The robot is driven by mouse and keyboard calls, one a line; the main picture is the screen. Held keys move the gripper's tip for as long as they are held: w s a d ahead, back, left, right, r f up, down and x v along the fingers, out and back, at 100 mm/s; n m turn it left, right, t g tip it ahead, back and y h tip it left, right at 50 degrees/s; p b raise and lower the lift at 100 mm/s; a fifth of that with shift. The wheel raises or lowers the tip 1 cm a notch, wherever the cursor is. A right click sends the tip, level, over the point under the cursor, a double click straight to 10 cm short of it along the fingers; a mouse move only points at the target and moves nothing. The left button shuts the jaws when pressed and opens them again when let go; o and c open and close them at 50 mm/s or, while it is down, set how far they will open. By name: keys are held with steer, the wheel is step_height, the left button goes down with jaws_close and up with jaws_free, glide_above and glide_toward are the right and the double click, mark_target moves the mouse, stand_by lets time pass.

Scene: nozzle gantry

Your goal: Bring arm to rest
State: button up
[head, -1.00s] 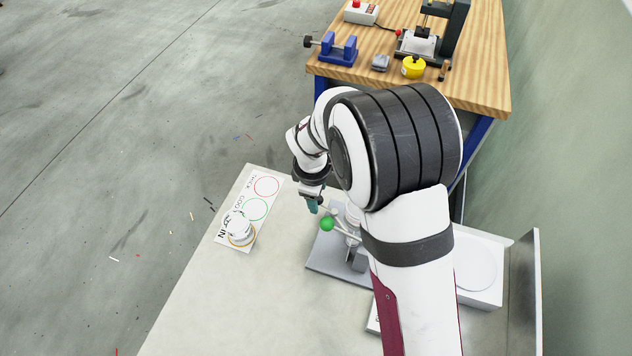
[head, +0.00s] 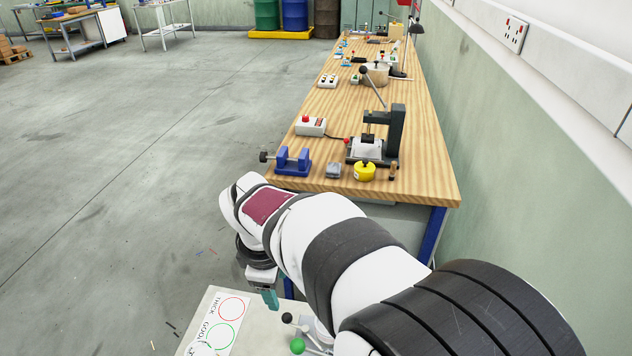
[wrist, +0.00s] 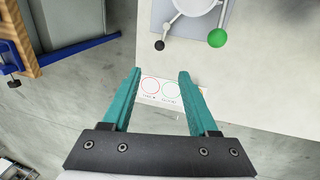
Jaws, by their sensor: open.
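My gripper (head: 268,297) hangs in the air over the far end of the pale table (head: 262,335), with teal fingers. In the wrist view my gripper (wrist: 160,74) is open with nothing between its fingers. Beyond and below them lies a white card (wrist: 172,100) with a red and a green circle. In the head view the card (head: 214,320) shows the words THICK and GOOD; its near end is cut off. A fixture with a green knob (head: 298,346) and a black knob (head: 287,318) stands right of the card, partly hidden by my arm.
A wooden workbench (head: 420,150) stands beyond, holding a blue vise (head: 292,161), a yellow pot (head: 365,172), a dark press (head: 396,130) and a red-button box (head: 311,125). A green wall (head: 530,170) runs along the right. Open concrete floor (head: 130,180) lies left.

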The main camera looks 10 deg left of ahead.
steer(key=s+d+r+m+g, duration=0.1)
steer(key=s+d+r+m, duration=0.1)
steer(key=s+d+m, duration=0.45)
steer(key=s+d+r+m+g, duration=0.1)
steer(key=s+d+r+m, duration=0.15)
steer(key=d+m, duration=0.6)
steer(key=s+d+f+m+y, duration=0.1)
steer(key=s+d+f+m, duration=0.1)
steer(key=s+d+m, duration=0.3)
steer(key=s+m, duration=0.4)
steer(key=s, duration=0.3)
steer(key=shift+d+f+y, duration=0.15)
steer(key=shift+f+y, duration=0.2)
steer(key=shift+y, duration=0.05)
steer(key=shift+w, duration=0.1)
